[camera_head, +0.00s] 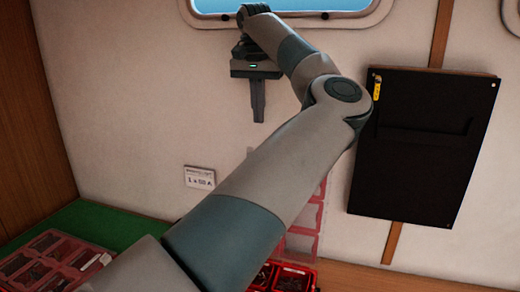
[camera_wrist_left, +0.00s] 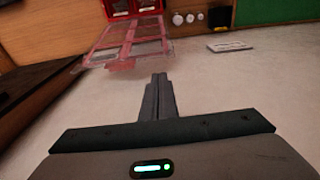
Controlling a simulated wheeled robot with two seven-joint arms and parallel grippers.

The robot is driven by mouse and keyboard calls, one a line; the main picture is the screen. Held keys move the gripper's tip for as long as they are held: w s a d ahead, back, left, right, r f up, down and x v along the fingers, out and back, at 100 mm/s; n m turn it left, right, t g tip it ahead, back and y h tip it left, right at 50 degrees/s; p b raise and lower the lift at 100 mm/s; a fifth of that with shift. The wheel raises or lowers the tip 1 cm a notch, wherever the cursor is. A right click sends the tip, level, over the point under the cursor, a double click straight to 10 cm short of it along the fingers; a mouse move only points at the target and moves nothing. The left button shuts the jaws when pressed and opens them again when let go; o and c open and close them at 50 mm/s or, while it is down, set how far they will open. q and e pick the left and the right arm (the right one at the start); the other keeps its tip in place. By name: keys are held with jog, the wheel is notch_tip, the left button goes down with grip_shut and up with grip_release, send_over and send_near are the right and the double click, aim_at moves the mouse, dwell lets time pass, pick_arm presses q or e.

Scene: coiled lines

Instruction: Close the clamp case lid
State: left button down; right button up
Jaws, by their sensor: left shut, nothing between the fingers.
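A red case (camera_head: 290,279) sits low at the bottom middle in the head view, partly behind my left arm. Its clear, red-edged lid (camera_head: 305,225) stands open and upright near the wall, also partly hidden. In the left wrist view the lid (camera_wrist_left: 125,42) shows beyond my fingertips, with the red case (camera_wrist_left: 140,8) at the top edge. My left gripper (camera_head: 258,114) is shut and empty, pointing down in front of the wall above the lid. Its closed fingers (camera_wrist_left: 158,82) show in the left wrist view, apart from the lid. My right gripper is out of view.
Another red compartment case (camera_head: 20,262) lies on a green mat (camera_head: 110,225) at the left. A black panel (camera_head: 415,190) hangs on the wall at right. A small label (camera_head: 200,178) is on the wall. A window (camera_head: 290,8) is at the top.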

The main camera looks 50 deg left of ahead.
pick_arm(q)
jog(key=f+p, duration=0.1)
jog(key=f, duration=0.1)
jog(key=f+p, duration=0.1)
jog(key=f, duration=0.2)
jog(key=w+f+p, duration=0.1)
jog(key=f, duration=0.2)
jog(key=shift+a+f+p, duration=0.15)
jog(key=shift+a+p, duration=0.1)
jog(key=shift+p, duration=0.1)
jog(key=shift+f, duration=0.8)
